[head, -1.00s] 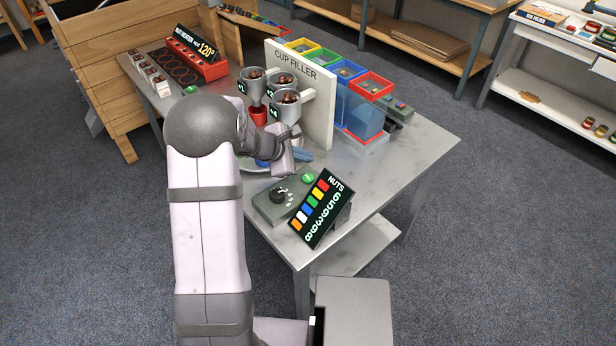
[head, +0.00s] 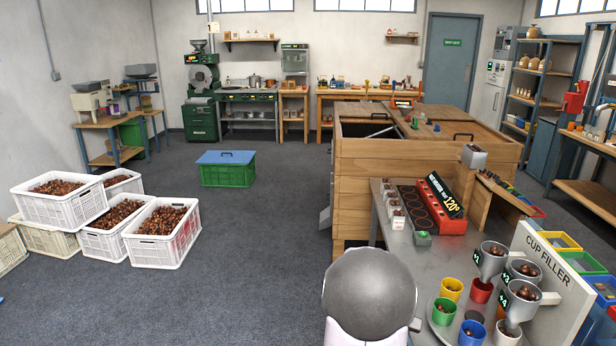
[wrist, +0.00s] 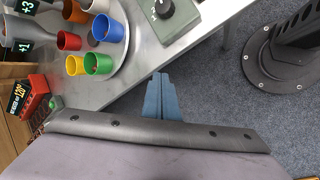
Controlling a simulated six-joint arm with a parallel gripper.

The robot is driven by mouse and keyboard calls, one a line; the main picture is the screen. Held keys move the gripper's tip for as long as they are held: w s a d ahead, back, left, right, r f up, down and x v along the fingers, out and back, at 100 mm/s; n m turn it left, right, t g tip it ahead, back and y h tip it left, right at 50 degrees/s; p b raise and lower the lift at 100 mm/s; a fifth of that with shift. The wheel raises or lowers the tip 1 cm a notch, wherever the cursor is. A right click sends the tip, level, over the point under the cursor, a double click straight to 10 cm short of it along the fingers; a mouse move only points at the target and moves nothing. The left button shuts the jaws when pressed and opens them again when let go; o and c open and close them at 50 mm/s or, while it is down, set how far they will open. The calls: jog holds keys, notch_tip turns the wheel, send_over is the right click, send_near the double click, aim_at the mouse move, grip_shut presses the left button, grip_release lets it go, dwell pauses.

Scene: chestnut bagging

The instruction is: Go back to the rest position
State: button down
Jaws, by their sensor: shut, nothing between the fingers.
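My gripper (wrist: 160,80) shows in the wrist view as two blue fingers pressed together, shut and empty. It is over the grey table's edge, with the table on one side and the floor on the other. It does not show in the head view, where only a grey rounded joint of my arm (head: 369,295) shows at the bottom. The fingers are apart from the coloured cups on the round plate (wrist: 126,65). These include a blue cup (wrist: 109,29) and a green cup (wrist: 98,64).
The grey table (head: 395,256) carries the cup filler (head: 545,262), a red heater (head: 449,226) and several cups. A dark dial box (wrist: 178,18) stands near the table edge. A wooden bin (head: 425,160) stands behind the table. White chestnut crates (head: 160,250) stand left; floor between is clear.

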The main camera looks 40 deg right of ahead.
jog(key=w+a+t+y, duration=0.1)
jog(key=w+a, duration=0.2)
jog(key=a, duration=0.4)
jog(key=w+a+r+y, duration=0.1)
jog(key=w+a, duration=0.2)
jog(key=a, duration=0.5)
jog(key=w+a+t+y, duration=0.1)
jog(key=w+a, duration=0.2)
jog(key=a, duration=0.4)
jog(key=s+a+y+p, duration=0.1)
jog(key=s+a+y, duration=0.1)
jog(key=a, duration=1.6)
jog(key=shift+s+a+t+y, duration=0.3)
jog(key=shift+s+y, duration=0.1)
jog(key=shift+s, duration=0.45)
jog(key=shift+r, duration=0.1)
